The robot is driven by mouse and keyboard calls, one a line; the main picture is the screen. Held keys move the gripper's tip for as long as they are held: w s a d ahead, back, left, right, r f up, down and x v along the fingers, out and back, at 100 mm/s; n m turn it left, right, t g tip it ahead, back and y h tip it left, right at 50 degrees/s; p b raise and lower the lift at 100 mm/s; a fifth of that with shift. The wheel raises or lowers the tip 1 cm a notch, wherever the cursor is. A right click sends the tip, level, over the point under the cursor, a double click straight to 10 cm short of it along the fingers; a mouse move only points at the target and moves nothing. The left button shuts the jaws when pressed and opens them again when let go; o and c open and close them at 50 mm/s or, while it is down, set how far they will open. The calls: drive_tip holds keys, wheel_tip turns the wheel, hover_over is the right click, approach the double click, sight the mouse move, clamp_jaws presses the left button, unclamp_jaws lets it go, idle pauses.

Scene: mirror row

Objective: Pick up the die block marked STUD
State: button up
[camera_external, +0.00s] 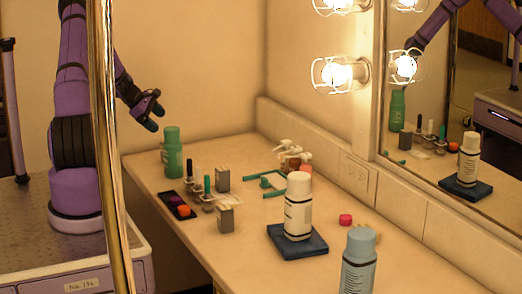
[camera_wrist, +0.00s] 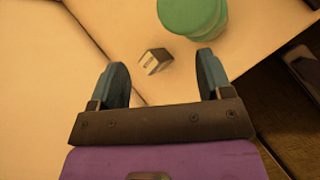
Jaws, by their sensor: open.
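My gripper (camera_external: 153,111) is open and empty, raised in the air left of and above the green bottle (camera_external: 172,152) in the external view. In the wrist view my gripper's two fingers (camera_wrist: 161,64) stand wide apart. A small grey block (camera_wrist: 155,61) with a dark mark on its pale face shows between and beyond the fingertips; the mark is too small to read. The green bottle's top (camera_wrist: 192,14) is just beyond it. In the external view two grey blocks stand on the counter, one farther back (camera_external: 222,179) and one nearer (camera_external: 226,218). No STUD marking is legible.
The counter (camera_external: 190,258) carries a dark palette (camera_external: 178,205), small tubes, a white bottle (camera_external: 298,210) on a blue base (camera_external: 312,250), and a blue bottle (camera_external: 358,265) in front. A mirror (camera_external: 430,110) and lit bulbs are at right. A brass pole (camera_external: 103,140) partly hides my arm.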

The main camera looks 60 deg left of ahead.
sight(162, 147)
drive_tip(key=s+a+f+n+t, duration=0.1)
drive_tip(key=a+f+n, duration=0.1)
drive_tip(key=f, duration=0.1)
drive_tip(key=s+a+f+n+t+y, duration=0.1)
drive_tip(key=a+f+n+t, duration=0.1)
drive_tip(key=f+n, duration=0.1)
drive_tip(key=s+a+f+n+t, duration=0.1)
drive_tip(key=a+f+n+t, duration=0.1)
drive_tip(key=f+n, duration=0.1)
drive_tip(key=shift+s+a+f, duration=0.1)
drive_tip(key=shift+s+f, duration=0.2)
drive_tip(key=shift+s, duration=0.1)
drive_tip(key=shift+a+f+n+t+y, duration=0.15)
drive_tip(key=shift+a+n+t+y, duration=0.15)
drive_tip(key=shift+n, duration=0.1)
drive_tip(key=x, duration=1)
drive_tip(key=shift+w+d+f, duration=0.15)
drive_tip(key=shift+f, duration=0.3)
drive_tip(key=c, duration=1.1)
drive_tip(key=shift+c, duration=0.2)
drive_tip(key=shift+r, duration=0.15)
